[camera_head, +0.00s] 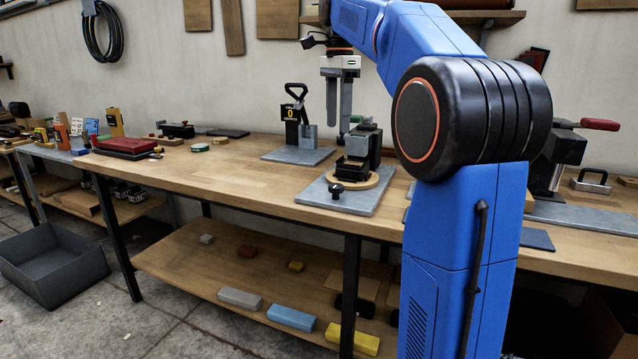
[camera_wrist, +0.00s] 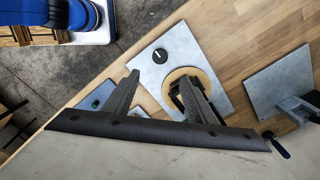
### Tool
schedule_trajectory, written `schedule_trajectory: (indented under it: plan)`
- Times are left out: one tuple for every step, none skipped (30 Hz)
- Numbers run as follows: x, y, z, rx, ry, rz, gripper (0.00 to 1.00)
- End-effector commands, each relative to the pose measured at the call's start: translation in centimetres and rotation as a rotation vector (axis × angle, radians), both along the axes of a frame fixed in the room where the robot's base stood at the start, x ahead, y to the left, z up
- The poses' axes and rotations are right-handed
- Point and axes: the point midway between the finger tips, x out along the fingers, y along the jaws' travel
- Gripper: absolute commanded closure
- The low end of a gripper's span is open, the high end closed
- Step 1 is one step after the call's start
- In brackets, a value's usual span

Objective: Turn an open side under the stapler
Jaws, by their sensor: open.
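A dark stapler-like unit (camera_head: 370,143) stands on a grey plate (camera_head: 312,193) on the bench. A round wooden disc (camera_head: 378,181) sits at its foot, with a dark blocky piece (camera_head: 352,166) on it. A black knob (camera_head: 336,189) is on the plate in front of the disc. My gripper (camera_head: 338,122) points down above this fixture, open and empty, apart from it. In the wrist view the gripper (camera_wrist: 158,77) spans near the disc (camera_wrist: 173,78) and the knob (camera_wrist: 160,56); the right finger hides part of the disc and the dark piece.
A second grey plate (camera_head: 297,155) with a black clamp-like fixture (camera_head: 292,117) marked 0 stands behind to the left. A red case (camera_head: 126,145) lies further left. A vise-like tool (camera_head: 558,155) stands at right. The bench left of the plate is clear.

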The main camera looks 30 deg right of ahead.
Motion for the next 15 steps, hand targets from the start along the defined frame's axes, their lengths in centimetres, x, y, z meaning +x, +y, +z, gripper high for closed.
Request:
schedule_trajectory:
  plan:
    - [0.0, -0.1, -0.1, 0.0, 0.001, -0.005, 0.48]
    - [0.0, -0.1, -0.3, 0.0, 0.002, -0.006, 0.48]
    - [0.0, -0.1, -0.6, 0.001, 0.003, -0.005, 0.48]
    - [0.0, 0.0, -0.9, 0.001, 0.004, -0.005, 0.48]
    - [0.0, 0.0, -1.3, 0.0, 0.003, -0.005, 0.48]
    - [0.0, 0.0, -1.8, 0.0, 0.003, -0.004, 0.48]
    - [-0.1, 0.0, -2.3, 0.0, 0.003, -0.004, 0.48]
    - [-0.1, 0.0, -2.8, 0.0, 0.003, -0.004, 0.48]
    - [-0.1, 0.0, -3.5, 0.0, 0.003, -0.003, 0.48]
    - [-0.1, 0.0, -4.0, 0.001, 0.004, -0.003, 0.48]
    - [-0.1, 0.0, -4.6, 0.0, 0.003, -0.003, 0.48]
    - [-0.1, 0.0, -5.3, 0.002, 0.005, -0.003, 0.48]
    - [-0.1, 0.0, -5.8, 0.0, 0.003, -0.003, 0.48]
    - [-0.1, 0.0, -6.4, 0.001, 0.004, -0.003, 0.48]
    - [-0.1, 0.0, -7.0, 0.001, 0.004, -0.002, 0.48]
